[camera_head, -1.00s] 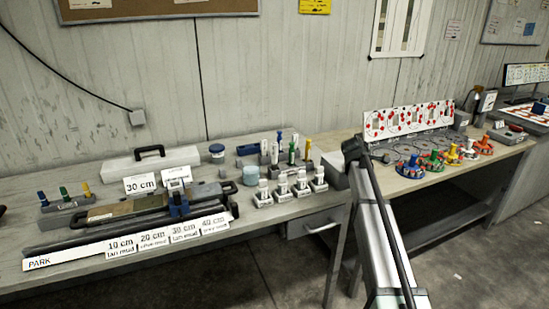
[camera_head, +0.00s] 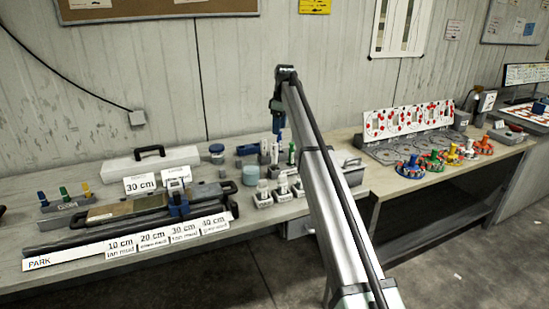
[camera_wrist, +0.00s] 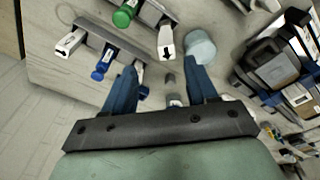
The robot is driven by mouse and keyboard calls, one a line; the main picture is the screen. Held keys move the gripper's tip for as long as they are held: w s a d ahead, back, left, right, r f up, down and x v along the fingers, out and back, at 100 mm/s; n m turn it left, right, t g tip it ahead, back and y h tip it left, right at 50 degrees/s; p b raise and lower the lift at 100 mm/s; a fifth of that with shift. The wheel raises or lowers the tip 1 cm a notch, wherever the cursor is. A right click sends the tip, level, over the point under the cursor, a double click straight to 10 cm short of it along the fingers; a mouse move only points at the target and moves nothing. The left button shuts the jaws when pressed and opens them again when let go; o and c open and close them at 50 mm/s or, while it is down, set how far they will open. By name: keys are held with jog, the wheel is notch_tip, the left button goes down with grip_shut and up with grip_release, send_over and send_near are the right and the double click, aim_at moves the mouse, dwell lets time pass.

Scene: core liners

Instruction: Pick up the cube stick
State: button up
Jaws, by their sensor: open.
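Several sticks with coloured handles stand in a grey holder on the bench; a green-handled stick (camera_head: 292,154) and a white-handled stick (camera_head: 274,154) show in the head view. The wrist view shows a green-handled stick (camera_wrist: 125,14), a blue-handled stick (camera_wrist: 103,70) and a white-handled stick (camera_wrist: 166,45) from above. I cannot tell which is the cube stick. My gripper (camera_head: 278,126) is above this holder, pointing down. In the wrist view my gripper (camera_wrist: 163,78) is open, with small grey and white ends between or beneath its blue fingers. Nothing is visibly held.
A pale blue jar (camera_wrist: 200,46) stands close to the right finger. A row of white-topped pieces (camera_head: 282,186) stands in front. A long tray with a blue clamp (camera_head: 178,206) lies left. My arm hides the bench right of the holder. Coloured round stands (camera_head: 432,160) are further right.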

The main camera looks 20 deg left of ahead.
aim_at(274, 143)
jog(key=shift+s+a+r, duration=0.15)
jog(key=shift+a+r, duration=0.05)
jog(key=shift+a, duration=0.4)
jog(key=shift+s+a+f, duration=0.15)
jog(key=f, duration=0.8)
jog(key=shift+a+f, duration=0.15)
jog(key=shift+a, duration=0.2)
jog(key=shift+f, duration=2.6)
grip_shut()
jog(key=shift+r, duration=0.15)
